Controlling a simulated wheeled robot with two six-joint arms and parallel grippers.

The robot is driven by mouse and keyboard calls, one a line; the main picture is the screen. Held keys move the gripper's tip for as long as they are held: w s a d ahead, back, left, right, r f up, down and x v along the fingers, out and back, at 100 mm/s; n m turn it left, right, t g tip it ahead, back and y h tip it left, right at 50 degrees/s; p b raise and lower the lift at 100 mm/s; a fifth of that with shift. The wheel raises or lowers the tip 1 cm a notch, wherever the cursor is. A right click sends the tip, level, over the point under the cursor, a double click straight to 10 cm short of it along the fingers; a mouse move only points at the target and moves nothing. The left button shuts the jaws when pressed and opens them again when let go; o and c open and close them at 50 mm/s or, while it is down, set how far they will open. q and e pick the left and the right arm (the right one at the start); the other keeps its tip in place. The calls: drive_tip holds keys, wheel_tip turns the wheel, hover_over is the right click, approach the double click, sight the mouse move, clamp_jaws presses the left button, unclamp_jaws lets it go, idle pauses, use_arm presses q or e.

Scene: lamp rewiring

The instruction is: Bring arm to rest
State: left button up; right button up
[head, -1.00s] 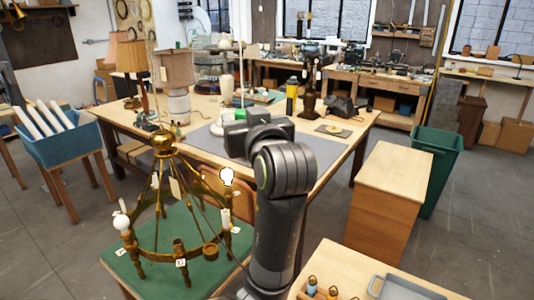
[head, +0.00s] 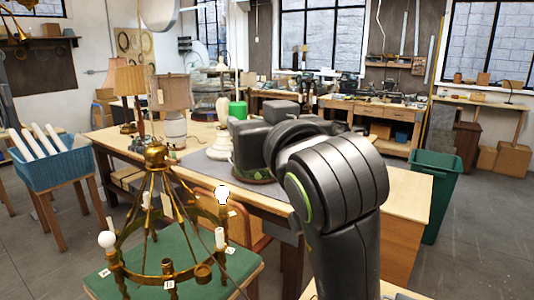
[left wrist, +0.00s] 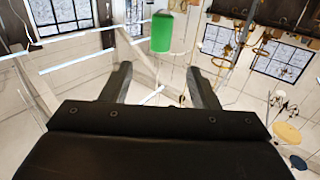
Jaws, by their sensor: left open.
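My left gripper (left wrist: 160,85) is open and empty in the left wrist view, its two fingers apart. A green cylinder (left wrist: 162,32) shows beyond and between the fingertips, apart from them. In the head view a dark arm of mine rises from the bottom right of centre and bends over the near part of the main table (head: 110,138). No gripper fingers show there. A brass chandelier frame (head: 157,158) with candle sleeves and a bulb stands on a green-topped stand (head: 205,285) at the lower left. My right gripper is not seen.
Lamps with shades (head: 172,92) stand on the main table. A blue basket (head: 50,160) with white tubes is at the left. A green bin (head: 438,180) and a wooden cabinet (head: 405,205) are at the right. Hanging fixtures (left wrist: 285,103) show in the left wrist view. Open floor lies at the far right.

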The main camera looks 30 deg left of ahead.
use_arm(q)
drive_tip(key=shift+b+v, duration=1.75)
drive_tip(key=shift+b, duration=0.3)
